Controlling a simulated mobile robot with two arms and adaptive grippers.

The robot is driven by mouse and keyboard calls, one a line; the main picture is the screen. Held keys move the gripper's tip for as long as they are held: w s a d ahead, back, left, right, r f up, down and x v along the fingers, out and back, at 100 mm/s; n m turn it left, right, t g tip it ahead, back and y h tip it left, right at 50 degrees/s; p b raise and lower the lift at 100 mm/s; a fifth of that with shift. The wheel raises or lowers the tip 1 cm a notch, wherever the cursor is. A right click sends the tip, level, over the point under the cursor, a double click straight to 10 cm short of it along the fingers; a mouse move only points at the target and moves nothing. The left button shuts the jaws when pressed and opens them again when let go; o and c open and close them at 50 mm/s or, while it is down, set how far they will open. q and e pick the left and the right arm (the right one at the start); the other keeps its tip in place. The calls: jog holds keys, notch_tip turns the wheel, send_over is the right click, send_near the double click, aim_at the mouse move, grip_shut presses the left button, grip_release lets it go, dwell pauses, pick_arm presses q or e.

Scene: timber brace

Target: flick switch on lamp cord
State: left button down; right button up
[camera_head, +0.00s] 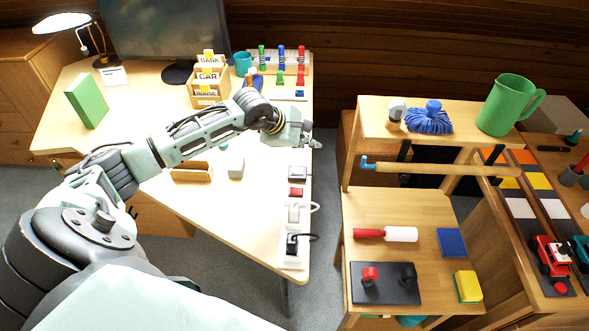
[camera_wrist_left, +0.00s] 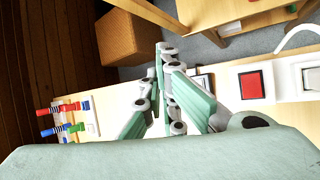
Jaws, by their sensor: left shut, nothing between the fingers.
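The desk lamp (camera_head: 62,23) stands at the far left of the desk, its white head bright. I cannot make out a switch on a lamp cord. A white power strip (camera_head: 293,262) lies along the desk's right edge with a red switch (camera_head: 296,191) and plugs with cords. The red switch also shows in the left wrist view (camera_wrist_left: 251,85), right of my fingers. My left gripper (camera_head: 311,143) is shut and empty, above the desk's right edge, farther back than the red switch. In the left wrist view its fingertips (camera_wrist_left: 166,50) are together. My right gripper is out of view.
A monitor (camera_head: 165,35), a wooden letter holder (camera_head: 208,92) and a rack with coloured pegs (camera_head: 280,62) stand at the back of the desk. A green book (camera_head: 87,101) stands at left. A wooden shelf unit (camera_head: 400,208) stands right, across a floor gap.

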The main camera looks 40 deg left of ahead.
pick_arm(q)
jog(key=f, duration=0.1)
jog(key=f+b, duration=0.1)
jog(key=f, duration=0.1)
jog(key=shift+s+a+f, duration=0.2)
jog(key=shift+a+f, duration=0.05)
jog(key=b, duration=0.4)
send_over(300, 173)
notch_tip(300, 173, down, 4)
jog(key=shift+w+d+f, duration=0.1)
jog(key=shift+w, duration=0.05)
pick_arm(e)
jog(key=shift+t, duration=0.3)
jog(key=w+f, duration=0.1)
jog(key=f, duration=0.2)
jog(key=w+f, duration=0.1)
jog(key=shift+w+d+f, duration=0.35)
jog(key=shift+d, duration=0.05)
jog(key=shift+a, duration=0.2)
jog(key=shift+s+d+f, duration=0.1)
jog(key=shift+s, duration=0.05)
pick_arm(q)
jog(key=shift+f+b, duration=0.3)
jog(key=shift+f, duration=0.1)
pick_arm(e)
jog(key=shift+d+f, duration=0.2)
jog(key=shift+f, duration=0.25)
